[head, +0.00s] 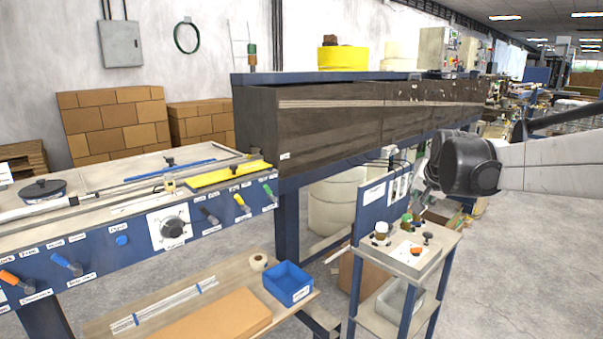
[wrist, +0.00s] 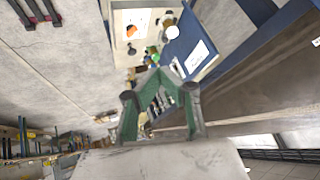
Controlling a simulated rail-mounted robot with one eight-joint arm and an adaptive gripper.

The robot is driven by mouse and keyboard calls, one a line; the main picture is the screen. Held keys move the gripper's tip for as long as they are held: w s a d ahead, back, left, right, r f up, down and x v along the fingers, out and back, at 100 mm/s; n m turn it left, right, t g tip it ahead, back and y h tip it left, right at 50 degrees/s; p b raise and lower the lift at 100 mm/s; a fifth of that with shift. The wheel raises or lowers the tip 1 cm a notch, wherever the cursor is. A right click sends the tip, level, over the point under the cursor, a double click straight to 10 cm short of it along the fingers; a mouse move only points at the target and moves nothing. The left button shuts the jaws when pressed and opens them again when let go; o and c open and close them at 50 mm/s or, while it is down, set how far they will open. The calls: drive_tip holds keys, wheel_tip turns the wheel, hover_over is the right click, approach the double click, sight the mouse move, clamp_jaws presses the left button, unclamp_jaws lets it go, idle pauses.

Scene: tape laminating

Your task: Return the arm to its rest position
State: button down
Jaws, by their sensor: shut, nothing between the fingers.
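My gripper (wrist: 160,75) shows in the wrist view, its green-padded fingers drawn together at the tips with nothing held between them. Beyond the fingertips are the small cart (wrist: 128,52) and its blue panel (wrist: 196,42), seen at a steep tilt. In the head view my arm reaches in from the right edge, with a dark joint in front of the long brown-sided machine's far end. My gripper cannot be made out clearly there, as the dark joint largely covers that area.
The cart (head: 436,245) with knobs and bottles stands below my arm. The long brown machine (head: 340,125) runs behind it. A control bench (head: 110,240) and a blue bin (head: 288,284) are at left. Grey floor (head: 520,270) at right is clear.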

drive_tip(key=s+a+n, duration=0.1)
drive_tip(key=s+a, duration=0.2)
drive_tip(key=s, duration=0.6)
drive_tip(key=s+a+n, duration=0.2)
drive_tip(key=s+a, duration=0.2)
drive_tip(key=s, duration=0.5)
drive_tip(key=s+a+f+n, duration=0.1)
drive_tip(key=s+f, duration=0.2)
drive_tip(key=s, duration=0.3)
drive_tip(key=s+a+f+n, duration=0.1)
drive_tip(key=s+f, duration=0.2)
drive_tip(key=s, duration=0.3)
drive_tip(key=s+a+f+n+g, duration=0.1)
drive_tip(key=s+f, duration=0.2)
drive_tip(key=s, duration=0.3)
drive_tip(key=shift+s+a+y, duration=0.15)
drive_tip(key=shift+a+y, duration=0.1)
drive_tip(key=shift+y, duration=0.15)
